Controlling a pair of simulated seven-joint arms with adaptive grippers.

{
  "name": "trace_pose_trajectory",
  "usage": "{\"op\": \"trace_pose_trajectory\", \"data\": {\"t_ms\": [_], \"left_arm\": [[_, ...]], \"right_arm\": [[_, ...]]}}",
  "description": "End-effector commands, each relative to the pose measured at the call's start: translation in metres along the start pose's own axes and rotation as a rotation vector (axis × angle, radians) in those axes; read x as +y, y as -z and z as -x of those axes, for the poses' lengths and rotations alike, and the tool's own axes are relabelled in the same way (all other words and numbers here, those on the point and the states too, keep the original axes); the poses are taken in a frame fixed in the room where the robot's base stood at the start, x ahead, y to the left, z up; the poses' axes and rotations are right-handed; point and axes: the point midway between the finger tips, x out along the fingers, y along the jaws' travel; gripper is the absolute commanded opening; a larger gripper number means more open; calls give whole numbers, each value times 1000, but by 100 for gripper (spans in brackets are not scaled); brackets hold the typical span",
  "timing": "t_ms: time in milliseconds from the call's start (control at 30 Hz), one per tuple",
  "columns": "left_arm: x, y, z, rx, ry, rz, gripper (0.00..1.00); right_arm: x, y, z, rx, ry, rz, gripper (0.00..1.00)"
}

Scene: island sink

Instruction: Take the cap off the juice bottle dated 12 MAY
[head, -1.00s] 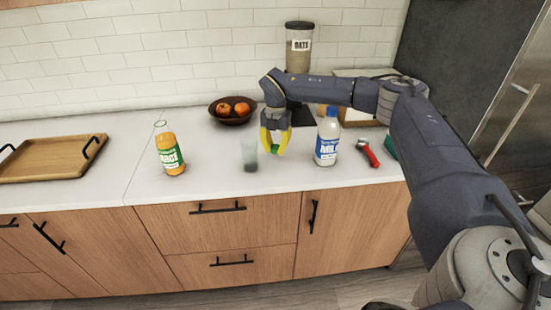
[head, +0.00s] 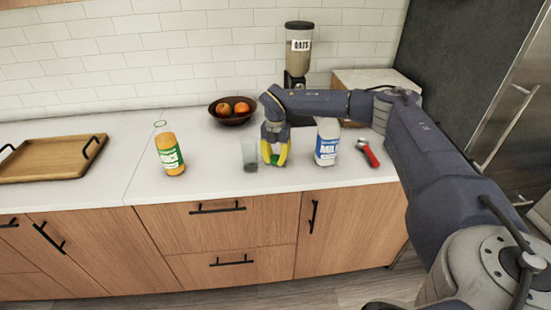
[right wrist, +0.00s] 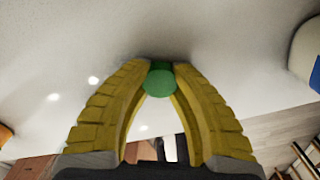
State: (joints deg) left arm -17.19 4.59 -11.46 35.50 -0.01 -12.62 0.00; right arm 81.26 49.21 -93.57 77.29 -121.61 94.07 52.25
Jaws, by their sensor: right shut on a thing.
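The juice bottle (head: 168,155) stands upright on the counter at the left, with orange juice and a green label. Its neck shows no cap; a thin green ring marks the top. The date on it is too small to read. My right gripper (head: 274,161) is shut on a green cap (right wrist: 159,82), between its yellow fingertips, low at the counter to the right of the bottle. I cannot tell whether the cap touches the counter. My left gripper is not in view.
A clear glass (head: 250,154) stands just left of my right gripper, and a milk bottle (head: 327,145) just right of it. A red-handled tool (head: 368,152) lies further right. A fruit bowl (head: 233,118) and oats dispenser (head: 298,60) stand behind. A wooden tray (head: 45,160) is far left.

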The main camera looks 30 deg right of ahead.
Motion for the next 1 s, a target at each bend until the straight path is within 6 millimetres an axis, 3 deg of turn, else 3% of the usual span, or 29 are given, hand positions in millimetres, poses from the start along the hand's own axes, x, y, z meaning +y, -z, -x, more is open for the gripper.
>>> {"op": "trace_pose_trajectory", "data": {"t_ms": [33, 67, 200, 567, 667, 1000], "left_arm": [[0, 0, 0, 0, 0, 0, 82], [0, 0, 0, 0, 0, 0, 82], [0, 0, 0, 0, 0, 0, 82], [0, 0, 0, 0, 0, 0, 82], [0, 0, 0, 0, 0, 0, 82], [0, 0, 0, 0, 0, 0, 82]], "right_arm": [[0, 0, -2, 0, 0, 0, 0], [0, 0, -1, 0, 0, 0, 25], [0, 0, -1, 0, 0, 0, 42], [0, 0, 4, -1, -1, 0, 43], [1, 0, 13, -1, -2, 1, 43], [0, -1, 72, -2, -2, 0, 43]]}}
